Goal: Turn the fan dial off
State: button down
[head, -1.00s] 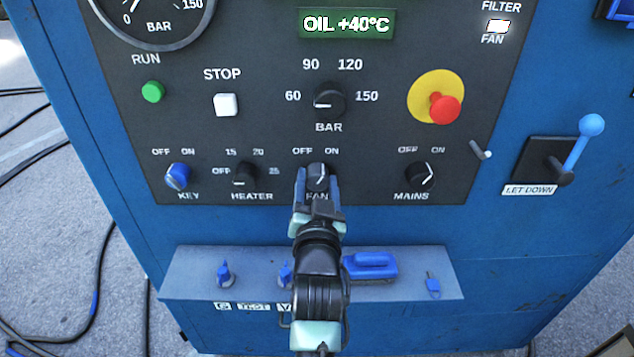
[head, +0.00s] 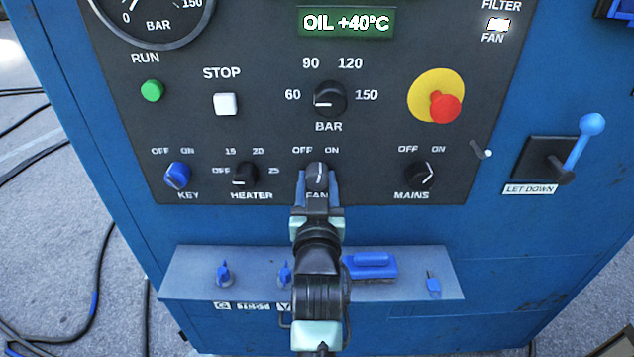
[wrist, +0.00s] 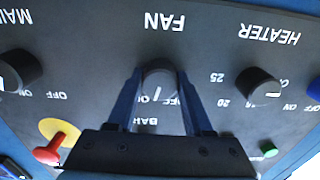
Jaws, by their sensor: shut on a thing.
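The black fan dial (head: 317,176) is in the bottom row of the dark control panel, between the OFF and ON marks. Its white line stands almost upright in the head view, between the two marks. In the wrist view, which is upside down, the dial (wrist: 159,82) sits between the two blue fingers. My gripper (head: 317,188) is shut on the dial, one finger on each side. The fingers and wrist hide part of the FAN label. The FAN lamp (head: 497,25) at the upper right glows white.
The heater dial (head: 244,174) is to the left and the mains dial (head: 422,175) to the right, both clear of the fingers. A blue shelf (head: 195,282) with small blue parts juts out below, under my arm. A red stop button (head: 445,107) sticks out above right.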

jog(key=n, duration=0.4)
jog(key=shift+n, duration=0.3)
jog(key=shift+n+p, duration=0.35)
jog(key=shift+n, duration=1.65)
jog(key=shift+c, duration=1.5)
grip_release()
jog(key=s, duration=1.3)
jog(key=shift+r, duration=0.1)
